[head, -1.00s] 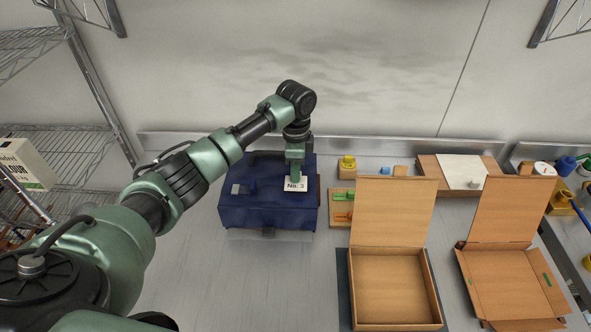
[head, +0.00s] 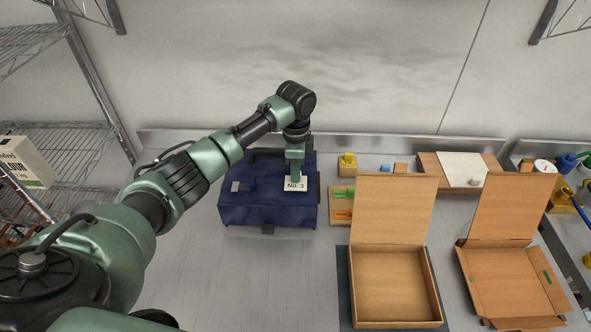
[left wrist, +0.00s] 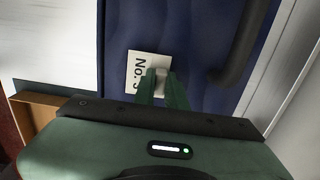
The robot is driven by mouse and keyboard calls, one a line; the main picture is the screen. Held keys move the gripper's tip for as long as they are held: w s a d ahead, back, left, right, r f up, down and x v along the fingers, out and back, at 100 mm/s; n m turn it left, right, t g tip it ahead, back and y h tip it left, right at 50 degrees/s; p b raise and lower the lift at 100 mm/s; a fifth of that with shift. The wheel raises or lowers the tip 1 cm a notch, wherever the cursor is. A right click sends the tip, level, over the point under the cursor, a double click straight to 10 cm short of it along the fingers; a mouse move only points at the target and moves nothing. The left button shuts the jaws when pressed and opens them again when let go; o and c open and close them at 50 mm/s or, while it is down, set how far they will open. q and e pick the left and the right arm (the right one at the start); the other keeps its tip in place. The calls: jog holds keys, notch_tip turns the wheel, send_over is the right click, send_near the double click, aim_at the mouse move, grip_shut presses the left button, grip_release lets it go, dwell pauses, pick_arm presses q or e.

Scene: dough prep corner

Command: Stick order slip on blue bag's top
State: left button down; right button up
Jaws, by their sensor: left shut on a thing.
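The blue bag (head: 262,211) stands on the steel counter, left of the open boxes. Its blue top also fills much of the left wrist view (left wrist: 200,40). The white order slip (head: 296,185), printed "No. 3", lies at or just over the right part of the bag's top; in the left wrist view the slip (left wrist: 136,75) looks flat against the blue surface. My left gripper (head: 297,177) points down at the slip. In the left wrist view its fingertips (left wrist: 160,84) are shut on a small pale piece at the slip's edge. My right gripper is not seen.
Two open cardboard boxes, one in the middle (head: 392,287) and one at the right (head: 512,285), stand with lids raised. A small tray (head: 341,207) with coloured pieces is right of the bag. A wire shelf (head: 60,145) is at the left. The counter before the bag is clear.

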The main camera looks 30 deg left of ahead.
pick_arm(q)
jog(key=shift+f, duration=0.6)
jog(key=c, duration=1.4)
grip_release()
jog(key=shift+o, duration=0.2)
jog(key=shift+r+p, duration=0.3)
jog(key=shift+r, duration=3.7)
jog(key=shift+f, duration=0.1)
